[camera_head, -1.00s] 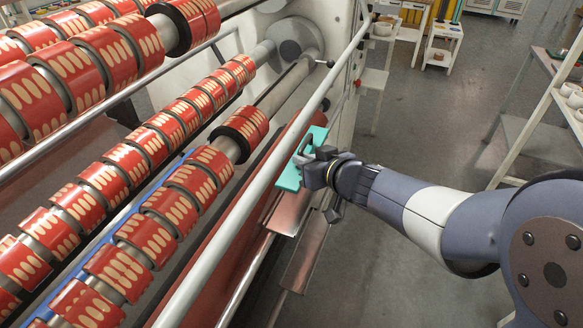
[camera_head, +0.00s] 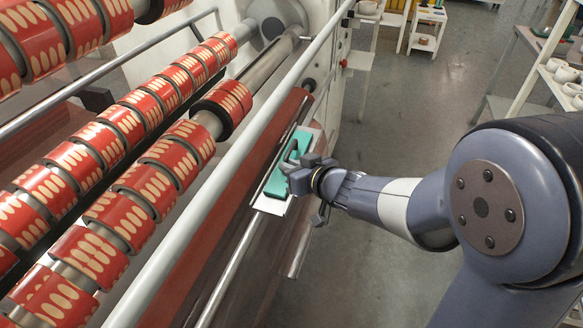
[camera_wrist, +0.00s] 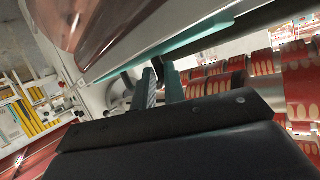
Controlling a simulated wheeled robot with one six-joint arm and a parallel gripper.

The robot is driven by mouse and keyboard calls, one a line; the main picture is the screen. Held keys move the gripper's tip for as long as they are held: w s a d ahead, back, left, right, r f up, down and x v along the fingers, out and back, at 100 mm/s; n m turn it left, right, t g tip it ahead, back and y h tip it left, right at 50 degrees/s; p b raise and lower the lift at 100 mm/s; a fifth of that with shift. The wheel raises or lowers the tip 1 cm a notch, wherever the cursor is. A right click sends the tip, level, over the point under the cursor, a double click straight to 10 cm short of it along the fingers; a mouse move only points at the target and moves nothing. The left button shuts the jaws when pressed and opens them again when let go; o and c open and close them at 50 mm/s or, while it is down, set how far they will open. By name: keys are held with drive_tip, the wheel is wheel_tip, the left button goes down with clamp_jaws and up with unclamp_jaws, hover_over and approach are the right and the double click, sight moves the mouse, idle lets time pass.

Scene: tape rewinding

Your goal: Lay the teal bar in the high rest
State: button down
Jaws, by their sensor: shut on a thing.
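The teal bar (camera_head: 282,168) is a flat strip with a small raised part. My gripper (camera_head: 296,172) is shut on it from the right side. A silver metal rest (camera_head: 271,207), the upper of two, shows beneath and around the bar in the head view. The bar lies lengthwise along it, but I cannot tell if it touches. In the wrist view the bar's teal edge (camera_wrist: 185,40) runs slanted across the top, beyond my gripper's fingers (camera_wrist: 159,83). The fingers' contact with the bar is partly hidden.
A long pale rail (camera_head: 213,178) passes left of the bar. Beyond it are shafts with several red tape rolls (camera_head: 180,143). A lower silver strip (camera_head: 299,252) sits below the rest. Shelves (camera_head: 560,75) stand at the right. The grey floor between is open.

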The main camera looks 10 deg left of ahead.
drive_tip(key=c, duration=1.9)
unclamp_jaws()
drive_tip(key=shift+f, duration=0.1)
drive_tip(key=o, duration=0.4)
drive_tip(key=shift+o, duration=0.2)
drive_tip(key=shift+d+r, duration=0.15)
drive_tip(key=shift+r, duration=0.1)
drive_tip(key=p+v, duration=0.3)
drive_tip(key=v, duration=0.8)
drive_tip(key=shift+s+d, duration=0.2)
drive_tip(key=shift+s, duration=0.1)
drive_tip(key=shift+r, duration=0.15)
